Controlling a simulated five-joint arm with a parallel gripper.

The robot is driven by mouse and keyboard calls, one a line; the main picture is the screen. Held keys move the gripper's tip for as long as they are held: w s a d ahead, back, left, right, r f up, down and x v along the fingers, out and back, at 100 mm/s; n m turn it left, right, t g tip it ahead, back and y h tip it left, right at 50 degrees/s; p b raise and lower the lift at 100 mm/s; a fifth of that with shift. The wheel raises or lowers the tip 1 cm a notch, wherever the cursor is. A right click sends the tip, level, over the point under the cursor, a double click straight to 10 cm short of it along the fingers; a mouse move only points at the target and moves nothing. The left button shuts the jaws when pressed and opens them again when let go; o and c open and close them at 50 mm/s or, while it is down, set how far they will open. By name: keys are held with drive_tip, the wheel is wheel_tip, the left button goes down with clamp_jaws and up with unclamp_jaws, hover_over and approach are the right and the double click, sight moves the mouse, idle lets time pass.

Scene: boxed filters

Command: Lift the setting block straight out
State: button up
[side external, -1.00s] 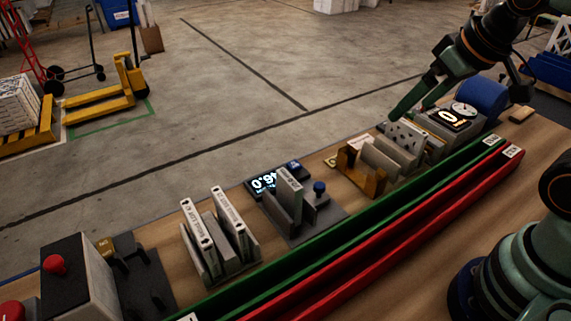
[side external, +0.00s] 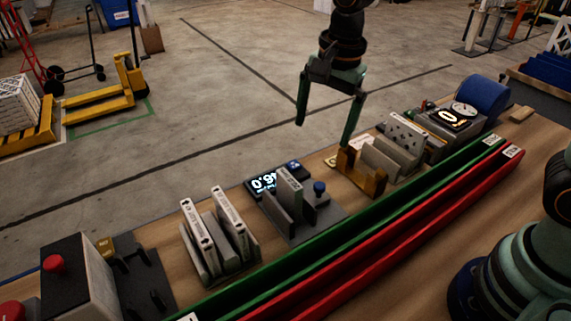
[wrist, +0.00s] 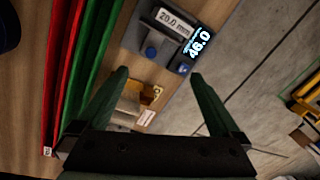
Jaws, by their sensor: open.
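The setting block (side external: 289,182) is a grey slab standing upright in a dark grey gauge fixture (side external: 322,224). In the wrist view the block (wrist: 172,23) carries a label reading 20.0 mm. Beside it are a blue knob (side external: 319,188) and a lit display (side external: 263,183), which reads 46.0 in the wrist view. My gripper (side external: 323,132) is open and empty, fingers pointing down, to the right of the block and higher in the side view. In the wrist view the block lies beyond the fingertips (wrist: 160,76). The block's lower part is hidden in the fixture.
A brass-coloured bracket (side external: 372,184) stands below my gripper's right finger in the side view. A rack with white-edged filters (side external: 231,210) stands left of the fixture. Green (side external: 400,198) and red (side external: 420,216) rails run along the front. The air above the block looks clear.

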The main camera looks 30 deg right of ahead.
sight(291, 177)
drive_tip(key=a+f+m, duration=0.1)
drive_tip(key=w+a+f+m+g, duration=0.1)
drive_tip(key=a+f+m, duration=0.2)
drive_tip(key=a+f, duration=0.1)
drive_tip(key=shift+w+a+g+h, duration=0.15)
drive_tip(key=shift+a+g+h, duration=0.1)
drive_tip(key=shift+g+h, duration=0.05)
drive_tip(key=shift+a+f+m, duration=0.1)
drive_tip(key=shift+f+m, duration=0.2)
drive_tip(key=shift+m, duration=0.1)
wheel_tip(291, 177, down, 6)
drive_tip(key=shift+f, duration=0.2)
drive_tip(key=shift+a+f, duration=0.15)
drive_tip(key=shift+f, duration=1.2)
drive_tip(key=shift+a+f, duration=0.15)
drive_tip(key=shift+f, duration=1.2)
drive_tip(key=shift+c, duration=0.3)
drive_tip(key=shift+r, duration=0.1)
clamp_jaws()
